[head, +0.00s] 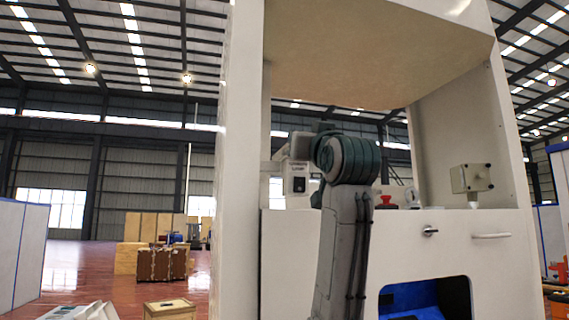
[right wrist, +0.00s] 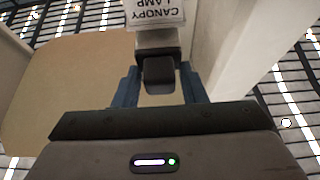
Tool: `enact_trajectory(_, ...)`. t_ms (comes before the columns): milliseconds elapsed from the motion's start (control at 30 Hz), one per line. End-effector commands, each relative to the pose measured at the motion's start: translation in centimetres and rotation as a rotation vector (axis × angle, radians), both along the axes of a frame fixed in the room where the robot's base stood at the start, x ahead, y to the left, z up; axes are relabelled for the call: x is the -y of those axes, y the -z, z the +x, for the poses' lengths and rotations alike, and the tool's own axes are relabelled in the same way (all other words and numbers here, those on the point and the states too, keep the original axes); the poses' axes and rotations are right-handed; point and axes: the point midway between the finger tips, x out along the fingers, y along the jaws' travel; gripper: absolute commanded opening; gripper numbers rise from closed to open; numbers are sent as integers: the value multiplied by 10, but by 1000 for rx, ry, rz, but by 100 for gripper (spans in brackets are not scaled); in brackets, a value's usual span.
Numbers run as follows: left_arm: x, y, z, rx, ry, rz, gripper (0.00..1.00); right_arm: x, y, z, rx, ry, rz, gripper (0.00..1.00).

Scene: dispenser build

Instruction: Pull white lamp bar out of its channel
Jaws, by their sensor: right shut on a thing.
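The right wrist view shows my right gripper (right wrist: 159,86) with its two blue-grey fingers on either side of a dark end block (right wrist: 159,72), shut on it. I take this block as the grip end of the white lamp bar. A white plate with an upside-down "CANOPY LAMP" label (right wrist: 155,10) is just beyond it. In the head view a white piece with a "LAMP" label (head: 298,168) shows beside the cabinet's left post. My right arm's teal joint (head: 346,160) partly covers that area and hides the fingers. I cannot make out the channel. My left gripper is out of view.
The white cabinet (head: 243,200) has a canopy (head: 385,60) overhead. A beige box (head: 470,178) sits on its right side, and a red-topped item (head: 386,202) stands behind my arm. Below is a blue-lined opening (head: 410,295). Crates (head: 163,264) stand on the floor at left.

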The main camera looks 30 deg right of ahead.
Motion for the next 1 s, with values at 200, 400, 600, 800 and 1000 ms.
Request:
enact_trajectory(200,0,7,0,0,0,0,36,-4,0,-16,2,0,0,6)
enact_trajectory(400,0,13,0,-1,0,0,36,-7,1,-29,2,0,0,6)
enact_trajectory(600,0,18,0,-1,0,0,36,-10,1,-43,2,0,0,6)
enact_trajectory(800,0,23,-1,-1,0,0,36,-14,0,-57,3,1,0,6)
enact_trajectory(1000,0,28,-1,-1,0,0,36,-17,1,-70,2,0,0,6)
